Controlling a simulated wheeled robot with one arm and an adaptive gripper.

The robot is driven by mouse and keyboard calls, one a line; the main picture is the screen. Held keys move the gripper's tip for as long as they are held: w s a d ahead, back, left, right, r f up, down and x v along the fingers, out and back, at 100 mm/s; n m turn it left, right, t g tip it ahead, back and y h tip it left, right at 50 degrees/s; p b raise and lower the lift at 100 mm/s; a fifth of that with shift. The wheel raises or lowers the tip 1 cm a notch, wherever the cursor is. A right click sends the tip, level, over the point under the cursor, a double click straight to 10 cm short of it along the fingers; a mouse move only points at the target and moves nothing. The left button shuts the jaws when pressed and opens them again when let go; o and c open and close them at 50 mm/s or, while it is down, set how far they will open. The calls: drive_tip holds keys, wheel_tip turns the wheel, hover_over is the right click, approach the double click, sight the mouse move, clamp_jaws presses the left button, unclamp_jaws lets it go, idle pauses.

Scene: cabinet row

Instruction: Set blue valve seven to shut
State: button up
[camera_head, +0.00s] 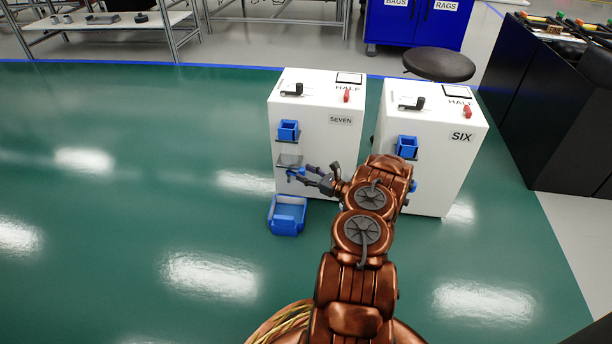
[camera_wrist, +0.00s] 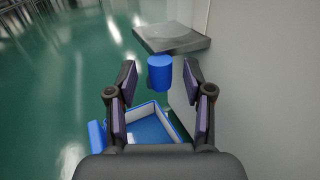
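The white cabinet labelled SEVEN (camera_head: 318,140) stands left of centre. A small blue part (camera_head: 295,173), probably the blue valve's handle, shows low on its front, beneath a grey shelf (camera_head: 289,160). My gripper (camera_head: 303,174) is beside this part, in front of the cabinet. In the wrist view a blue cylinder (camera_wrist: 159,74) lies between the open fingertips of my gripper (camera_wrist: 160,82), with gaps on both sides. The grey shelf (camera_wrist: 171,38) is just beyond it. The valve's base and its setting cannot be made out.
A blue open bin (camera_head: 287,216) lies on the floor below; it also shows in the wrist view (camera_wrist: 150,130). A blue bin (camera_head: 288,130) sits higher on cabinet SEVEN. Cabinet SIX (camera_head: 440,165) stands close on the right. The green floor to the left is clear.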

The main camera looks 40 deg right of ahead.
clamp_jaws()
drive_tip(key=shift+w, duration=0.1)
drive_tip(key=shift+w+d+n+g+y, duration=0.15)
drive_tip(key=shift+d+n+g+y, duration=0.25)
drive_tip(key=shift+n+y, duration=0.45)
drive_tip(key=shift+y, duration=0.35)
drive_tip(key=shift+o, duration=0.3)
unclamp_jaws()
